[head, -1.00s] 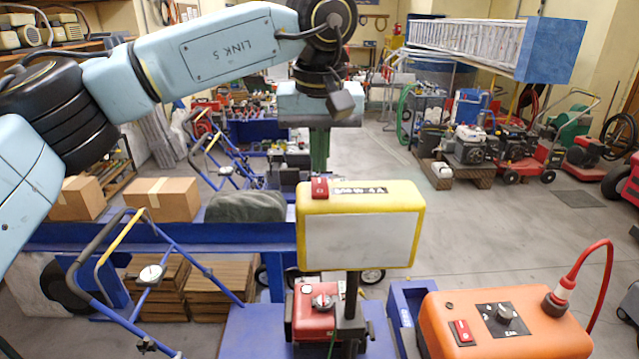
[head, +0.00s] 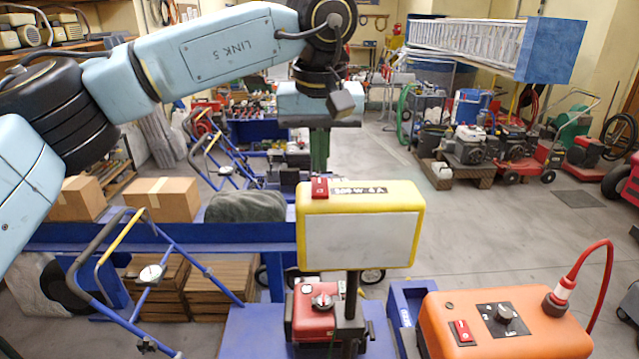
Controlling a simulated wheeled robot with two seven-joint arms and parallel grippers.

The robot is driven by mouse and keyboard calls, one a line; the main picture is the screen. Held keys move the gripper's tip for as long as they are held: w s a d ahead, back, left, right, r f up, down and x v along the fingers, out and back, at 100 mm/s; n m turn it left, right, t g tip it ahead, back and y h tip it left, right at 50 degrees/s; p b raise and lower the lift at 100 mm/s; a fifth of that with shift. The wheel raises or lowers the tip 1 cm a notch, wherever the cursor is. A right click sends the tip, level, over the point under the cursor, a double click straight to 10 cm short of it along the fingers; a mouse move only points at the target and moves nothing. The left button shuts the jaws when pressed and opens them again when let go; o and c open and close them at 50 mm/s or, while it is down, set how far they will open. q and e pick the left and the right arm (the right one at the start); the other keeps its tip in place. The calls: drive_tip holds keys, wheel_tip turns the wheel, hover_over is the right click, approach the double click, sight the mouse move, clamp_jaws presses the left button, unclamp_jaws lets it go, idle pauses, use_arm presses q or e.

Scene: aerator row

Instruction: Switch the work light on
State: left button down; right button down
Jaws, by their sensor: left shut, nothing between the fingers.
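The work light (head: 361,240) is a yellow box with a pale greyish front panel, on a dark post in the middle foreground. The panel shows no clear glow. A red switch (head: 320,187) sits at the left of its top, beside a printed label. My left gripper (head: 319,172) points straight down with its green fingers shut and empty. The fingertips are just above or behind the switch in the picture. I cannot tell whether they touch it. My right gripper is not in view.
An orange box (head: 505,325) with a red switch, a knob and a red cable stands at the right front. A red machine (head: 315,312) is below the light. Cardboard boxes (head: 160,199) lie on the blue bench at left. Open floor lies behind the light to the right.

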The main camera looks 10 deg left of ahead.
sight(320, 181)
use_arm(q)
drive_tip(key=shift+f+b, duration=0.5)
drive_tip(key=shift+f, duration=0.5)
idle(0.3)
wheel_tip(320, 181, up, 5)
drive_tip(key=p, duration=0.4)
drive_tip(key=shift+r, duration=1.1)
